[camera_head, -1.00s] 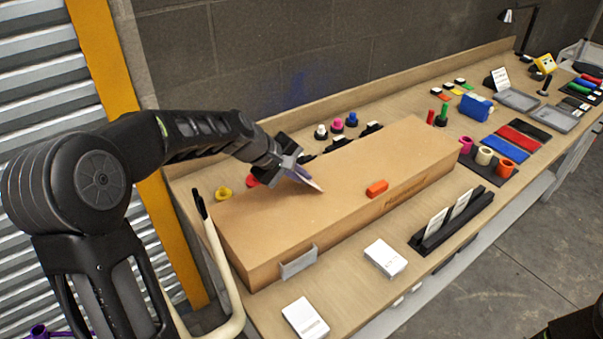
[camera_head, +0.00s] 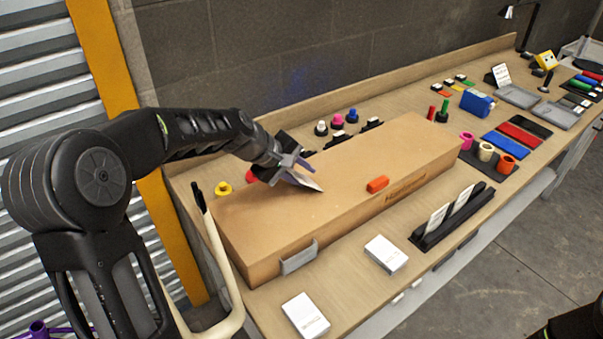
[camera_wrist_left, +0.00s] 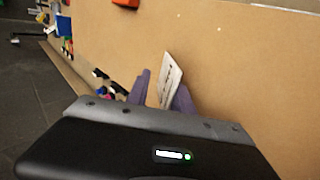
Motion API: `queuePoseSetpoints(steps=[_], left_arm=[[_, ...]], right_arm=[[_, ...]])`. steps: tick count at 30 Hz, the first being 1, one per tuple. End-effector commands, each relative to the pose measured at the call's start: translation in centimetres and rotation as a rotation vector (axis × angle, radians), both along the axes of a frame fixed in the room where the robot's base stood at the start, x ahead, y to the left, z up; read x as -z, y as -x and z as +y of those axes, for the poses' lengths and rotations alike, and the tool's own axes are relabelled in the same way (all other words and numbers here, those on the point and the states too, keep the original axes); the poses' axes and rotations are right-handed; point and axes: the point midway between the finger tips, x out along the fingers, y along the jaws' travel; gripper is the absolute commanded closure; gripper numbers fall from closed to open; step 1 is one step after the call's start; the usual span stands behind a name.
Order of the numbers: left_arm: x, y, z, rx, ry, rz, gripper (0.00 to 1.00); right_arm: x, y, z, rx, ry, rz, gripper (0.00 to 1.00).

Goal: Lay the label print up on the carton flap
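My left gripper (camera_head: 298,172) hangs low over the top of the long brown carton (camera_head: 340,180), towards its left half. A small white label print (camera_head: 305,183) sticks out from between its purple fingers, tilted, its tip close to the carton top. I cannot tell whether the tip touches. In the left wrist view the print (camera_wrist_left: 170,80) stands between the two fingers, with dark lines on its face, before the plain brown board (camera_wrist_left: 230,60). No separate raised flap can be made out. My right gripper is not in view.
An orange block (camera_head: 377,184) lies on the carton's front edge. A grey clip (camera_head: 299,258) sits on its near side. White card stacks (camera_head: 385,254) and a black card rack (camera_head: 452,220) stand in front. Colored knobs (camera_head: 338,121) line the bench behind.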

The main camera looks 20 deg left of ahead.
Motion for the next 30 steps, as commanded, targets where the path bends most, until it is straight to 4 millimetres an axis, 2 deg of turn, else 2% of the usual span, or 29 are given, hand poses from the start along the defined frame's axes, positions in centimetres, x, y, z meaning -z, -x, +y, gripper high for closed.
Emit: queuePoseSetpoints(steps=[8, 21, 30], left_arm=[[-0.9, 0.6, 0.5, -0.001, -0.002, -0.003, 0.72], [-5.7, 4.1, 2.5, -0.001, 0.0, -0.002, 0.72], [-6.0, 4.3, 2.6, 0.0, 0.0, 0.0, 0.72]], right_arm=[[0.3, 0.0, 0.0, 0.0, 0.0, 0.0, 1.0], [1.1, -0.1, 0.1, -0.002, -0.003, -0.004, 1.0], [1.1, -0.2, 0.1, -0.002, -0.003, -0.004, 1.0]])
